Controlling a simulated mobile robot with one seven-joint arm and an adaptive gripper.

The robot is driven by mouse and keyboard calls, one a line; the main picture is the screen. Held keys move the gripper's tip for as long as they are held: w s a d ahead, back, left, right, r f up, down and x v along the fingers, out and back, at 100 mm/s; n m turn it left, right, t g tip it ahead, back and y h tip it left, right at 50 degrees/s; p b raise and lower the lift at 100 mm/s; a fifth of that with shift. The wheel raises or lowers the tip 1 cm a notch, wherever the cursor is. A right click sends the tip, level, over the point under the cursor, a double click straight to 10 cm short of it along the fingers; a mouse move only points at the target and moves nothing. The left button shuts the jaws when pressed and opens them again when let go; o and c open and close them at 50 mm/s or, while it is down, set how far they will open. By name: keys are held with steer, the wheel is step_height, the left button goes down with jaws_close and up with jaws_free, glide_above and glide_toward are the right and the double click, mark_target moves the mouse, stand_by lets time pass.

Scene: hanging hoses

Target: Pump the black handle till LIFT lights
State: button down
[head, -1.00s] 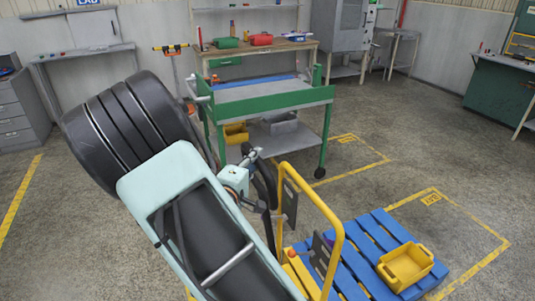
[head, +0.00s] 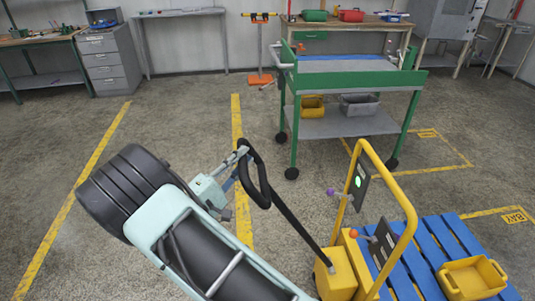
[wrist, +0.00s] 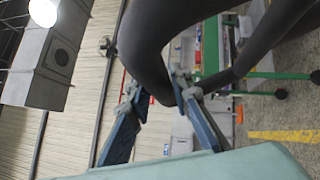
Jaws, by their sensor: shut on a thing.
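The black handle (head: 290,222) is a long bar with a loop at its top, rising from a yellow pump unit (head: 338,275) and leaning to the left. My gripper (head: 243,158) is at the loop, shut on its left side. In the wrist view my gripper's two fingers (wrist: 160,88) stand on either side of the thick dark handle (wrist: 148,40). A dark panel (head: 357,187) on the yellow frame (head: 408,215) shows a lit green light (head: 358,182); its lettering is too small to read.
A purple knob (head: 330,191) and an orange knob (head: 353,233) sit by the yellow frame. A blue pallet (head: 425,262) with a yellow bin (head: 472,278) is at right. A green cart (head: 345,90) stands behind.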

steer(key=shift+s+a+f+n+b, duration=0.15)
steer(key=shift+a+f, duration=0.15)
steer(key=shift+a, duration=0.25)
steer(key=shift+w+a+f+n+b, duration=0.1)
steer(key=shift+a+f+b, duration=0.05)
steer(key=shift+a+f, duration=0.3)
steer(key=shift+s+a+f+n+b, duration=0.1)
steer(key=shift+a+f+b, duration=0.1)
steer(key=shift+a, duration=0.4)
steer(key=c, duration=1.7)
jaws_free()
steer(key=shift+c, duration=0.2)
steer(key=v, duration=1.2)
steer(key=shift+f, duration=0.15)
